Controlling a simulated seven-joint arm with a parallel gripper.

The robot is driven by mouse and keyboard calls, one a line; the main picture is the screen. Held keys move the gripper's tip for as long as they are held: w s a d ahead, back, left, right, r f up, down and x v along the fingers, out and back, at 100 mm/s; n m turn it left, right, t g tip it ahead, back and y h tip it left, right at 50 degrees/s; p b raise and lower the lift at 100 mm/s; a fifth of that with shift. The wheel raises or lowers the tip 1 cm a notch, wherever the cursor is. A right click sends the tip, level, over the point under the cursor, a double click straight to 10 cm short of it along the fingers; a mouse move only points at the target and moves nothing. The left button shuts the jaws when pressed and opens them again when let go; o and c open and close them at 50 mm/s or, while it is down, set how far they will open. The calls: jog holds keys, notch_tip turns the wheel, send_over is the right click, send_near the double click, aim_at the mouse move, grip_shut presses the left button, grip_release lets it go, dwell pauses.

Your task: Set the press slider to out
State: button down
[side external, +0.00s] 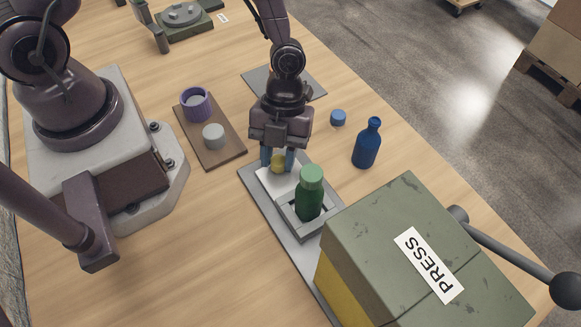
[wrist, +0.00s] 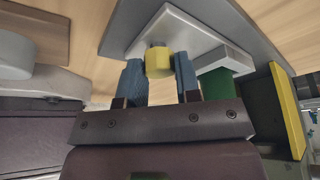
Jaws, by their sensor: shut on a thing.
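The press slider (side external: 273,182) is a pale plate with a square holder, lying on a long grey base plate (side external: 250,174) that runs toward the press (side external: 417,233). A yellow knob (side external: 279,163) stands on the slider's end away from the press. My gripper (side external: 277,158) points down with its blue fingers around the knob, shut on it; the wrist view shows the knob (wrist: 158,64) between both fingers. A green bottle (side external: 309,200) with a light green cap stands upright in the slider's holder, in front of the press. The holder shows outside the press housing.
A blue bottle (side external: 367,145) and a blue cap (side external: 338,117) stand right of my gripper. A brown board (side external: 228,153) at left holds a purple ring-like cup (side external: 196,104) and a grey cylinder (side external: 213,136). The press lever (side external: 511,254) sticks out at right.

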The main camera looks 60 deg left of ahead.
jog(key=shift+w+a, duration=0.15)
jog(key=shift+a, duration=0.2)
jog(key=shift+a, duration=0.1)
jog(key=c, duration=0.8)
grip_release()
jog(key=shift+r, duration=0.1)
jog(key=v, duration=1.2)
jog(key=shift+r, duration=0.35)
